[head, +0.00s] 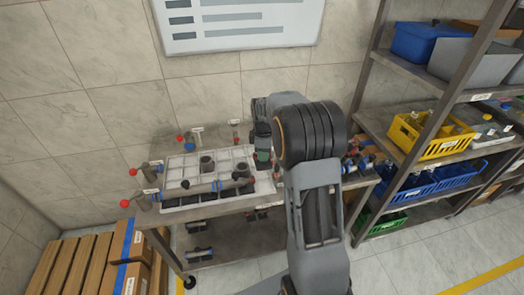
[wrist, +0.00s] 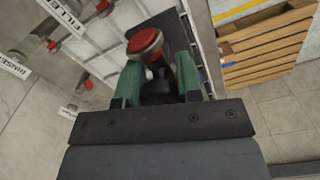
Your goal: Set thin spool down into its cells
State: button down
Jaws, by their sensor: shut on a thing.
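My gripper (wrist: 160,72) has its two green fingers closed on a dark part with a red, round end, which I take to be the thin spool (wrist: 146,41). The spool stands out past the fingertips and looks tilted in the wrist view. In the head view my gripper (head: 262,150) is over the right back part of a white tray with cells (head: 174,170); the spool is hidden or too small to make out there. Whether the spool touches the tray cannot be told.
Dark short cylinders (head: 207,163) stand in the tray. Red-knobbed fittings (head: 143,201) and labels line the left and back of the bench. A shelf rack with a yellow crate (head: 432,138) stands at right.

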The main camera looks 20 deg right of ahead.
notch_tip(320, 180, down, 2)
jog(key=shift+d+f+b, duration=0.1)
jog(key=shift+b, duration=0.6)
jog(key=shift+f+b, duration=3.2)
jog(key=shift+f, duration=1.35)
jog(key=shift+f+b, duration=0.35)
jog(key=shift+f, duration=0.25)
jog(key=c, duration=0.7)
grip_release()
jog(key=shift+r, duration=0.15)
notch_tip(320, 180, up, 14)
jog(key=shift+f+p, duration=0.15)
jog(key=shift+p, duration=0.25)
